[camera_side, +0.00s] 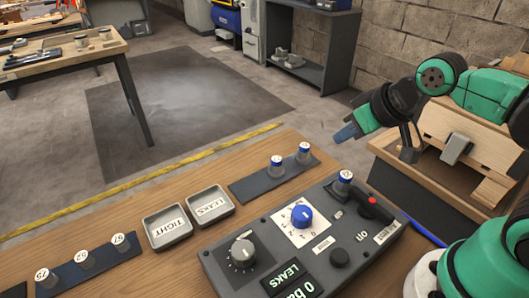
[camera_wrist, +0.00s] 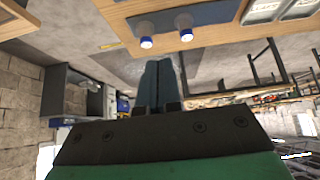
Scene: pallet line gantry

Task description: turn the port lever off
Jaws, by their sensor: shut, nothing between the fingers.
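The test unit (camera_side: 265,240) is a grey box on the wooden bench. A black lever (camera_side: 376,210) with a red spot near its upper end lies at the unit's right end, beside a small white label (camera_side: 387,233) too small to read surely; I take it for the port lever. My gripper (camera_side: 347,133) hangs in the air above and behind the unit, well apart from the lever. Its bluish fingers are together and empty. In the wrist view the closed fingers (camera_wrist: 158,82) point at the bench edge; the lever is not seen there.
Blue-capped parts (camera_side: 277,165) stand on a dark strip. Air around my gripper is clear.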

